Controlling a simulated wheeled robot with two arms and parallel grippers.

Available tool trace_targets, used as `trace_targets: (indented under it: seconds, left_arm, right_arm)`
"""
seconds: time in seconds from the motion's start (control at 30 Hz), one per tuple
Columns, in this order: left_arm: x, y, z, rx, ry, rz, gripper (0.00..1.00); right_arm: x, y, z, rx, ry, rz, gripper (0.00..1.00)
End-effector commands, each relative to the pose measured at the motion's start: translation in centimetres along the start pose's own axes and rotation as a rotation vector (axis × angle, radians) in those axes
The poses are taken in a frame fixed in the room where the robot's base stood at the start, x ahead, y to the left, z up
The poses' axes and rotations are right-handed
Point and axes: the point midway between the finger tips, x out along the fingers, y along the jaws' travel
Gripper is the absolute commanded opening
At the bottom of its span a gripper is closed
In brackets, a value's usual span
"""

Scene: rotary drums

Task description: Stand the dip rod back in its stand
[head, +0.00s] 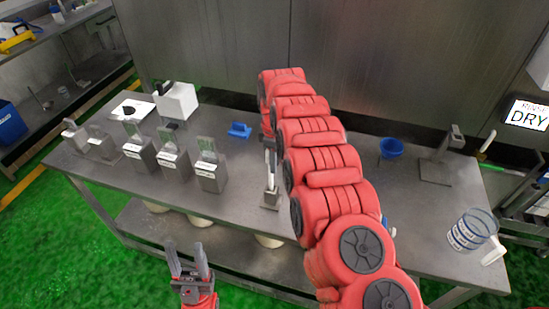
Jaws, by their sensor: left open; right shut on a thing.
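My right arm reaches over the table from the lower right, and its links hide part of the work area. My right gripper (269,153) points down near the table's middle and is partly hidden by the arm. It is shut on a slim pale upright piece, apparently the dip rod (271,178). The lower end is at or just above a small grey stand (270,200) near the front edge; I cannot tell whether it is seated. My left gripper (188,265) is open and empty, in front of the table and away from the rod.
A blue block (239,130) lies behind the rod. A blue cup (391,148), grey bracket (437,168) and clear measuring jug (471,230) stand right.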

Motion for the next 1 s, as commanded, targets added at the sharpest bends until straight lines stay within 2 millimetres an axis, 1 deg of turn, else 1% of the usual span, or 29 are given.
trace_targets:
  seconds: [0.17, 0.27, 0.3, 0.37, 0.4, 0.47, 0.73, 0.83, 0.87, 1.0]
  left_arm:
    - [-0.1, 0.0, 0.0, 0.0, 0.0, 0.0, 0.5]
    - [-0.5, 0.0, 0.1, 0.0, 0.0, 0.0, 0.5]
    - [-0.5, 0.0, 0.1, 0.0, 0.0, 0.0, 0.5]
    - [-0.4, 0.0, 0.1, 0.0, 0.0, 0.0, 0.5]
    - [-0.4, 0.0, 0.1, 0.0, 0.0, 0.0, 0.5]
    - [-0.4, 0.0, 0.1, 0.0, 0.0, 0.0, 0.5]
    - [-0.3, 0.0, 0.1, 0.0, 0.0, 0.0, 0.5]
    - [0.1, 0.0, 0.0, 0.0, 0.0, 0.0, 0.5]
    - [-0.4, 0.0, 0.1, 0.0, 0.0, 0.0, 0.5]
    - [-2.0, 0.1, 0.3, 0.0, 0.0, 0.0, 0.5]
  right_arm:
    - [0.0, 0.0, -0.1, -0.001, 0.001, 0.002, 0.0]
    - [0.3, 0.0, -0.1, -0.001, 0.001, 0.002, 0.0]
    - [0.4, 0.0, -0.1, -0.001, 0.001, 0.002, 0.26]
    - [0.2, 0.0, -0.1, -0.001, 0.001, 0.002, 0.37]
    - [0.2, 0.0, -0.1, -0.001, 0.001, 0.002, 0.44]
    - [0.2, 0.0, -0.1, -0.001, 0.001, 0.002, 0.54]
    - [0.2, 0.0, -0.1, -0.001, 0.001, 0.002, 0.54]
    - [-0.4, 0.0, -0.1, -0.001, 0.001, 0.002, 0.54]
    - [-0.3, 0.1, -0.1, 0.0, 0.002, 0.002, 0.54]
    - [-2.3, 0.2, -0.1, -0.002, 0.004, 0.007, 0.54]
